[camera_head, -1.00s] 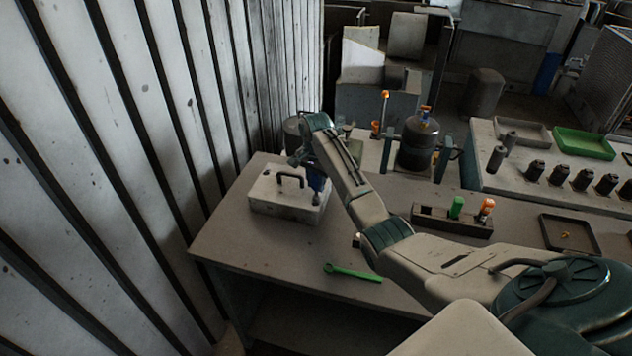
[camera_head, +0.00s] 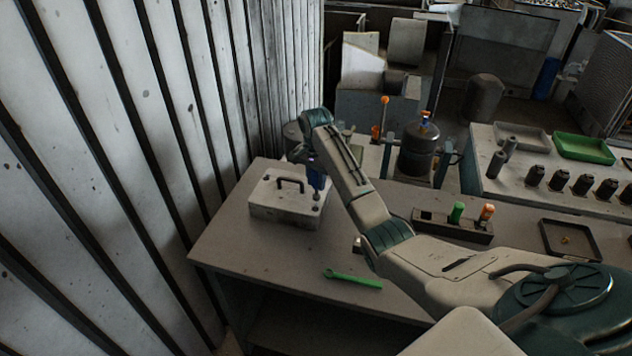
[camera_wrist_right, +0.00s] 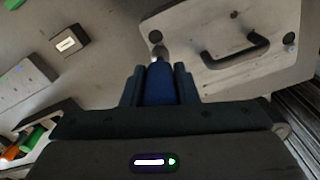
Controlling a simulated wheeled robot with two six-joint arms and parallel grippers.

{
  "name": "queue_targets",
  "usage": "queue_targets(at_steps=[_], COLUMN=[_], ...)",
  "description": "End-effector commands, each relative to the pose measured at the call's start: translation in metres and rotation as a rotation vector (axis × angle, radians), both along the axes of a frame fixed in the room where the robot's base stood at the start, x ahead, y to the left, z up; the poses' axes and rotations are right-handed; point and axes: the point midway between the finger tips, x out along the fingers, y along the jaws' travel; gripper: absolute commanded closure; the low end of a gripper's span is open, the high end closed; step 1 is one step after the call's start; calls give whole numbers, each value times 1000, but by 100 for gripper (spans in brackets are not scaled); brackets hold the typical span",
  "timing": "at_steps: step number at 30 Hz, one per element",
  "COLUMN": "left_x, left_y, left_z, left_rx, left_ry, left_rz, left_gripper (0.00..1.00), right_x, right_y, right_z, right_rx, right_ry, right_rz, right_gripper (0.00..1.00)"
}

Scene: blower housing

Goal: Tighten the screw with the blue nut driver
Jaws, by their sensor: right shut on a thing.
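My right gripper (camera_head: 312,160) is shut on the blue nut driver (camera_head: 317,178), which points down over the right side of a pale, box-like cover (camera_head: 272,209) with a dark handle. In the right wrist view the gripper (camera_wrist_right: 160,74) holds the driver's blue handle (camera_wrist_right: 160,88). Its metal tip (camera_wrist_right: 158,52) shows beside a dark screw (camera_wrist_right: 155,36) at the cover's corner. I cannot tell whether tip and screw touch. Another dark screw (camera_wrist_right: 289,38) sits at the cover's other corner. My left gripper is not in view.
A green wrench (camera_head: 353,279) lies near the table's front edge. A rack (camera_head: 432,222) holds a green (camera_head: 457,212) and an orange (camera_head: 487,213) handled tool. A dark tray (camera_head: 570,240) lies farther right. A ribbed wall (camera_head: 150,150) stands close on the left.

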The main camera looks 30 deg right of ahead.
Motion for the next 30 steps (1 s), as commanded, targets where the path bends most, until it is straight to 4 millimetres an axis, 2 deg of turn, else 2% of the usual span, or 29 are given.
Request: queue_targets(at_steps=[15, 30], left_x=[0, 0], left_y=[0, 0], left_z=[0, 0], left_rx=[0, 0], left_ry=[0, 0], left_rz=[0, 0], left_gripper=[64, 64], right_x=[0, 0], right_y=[0, 0], right_z=[49, 50], right_rx=[-1, 0], right_ry=[-1, 0], right_rz=[0, 3], right_gripper=[100, 100])
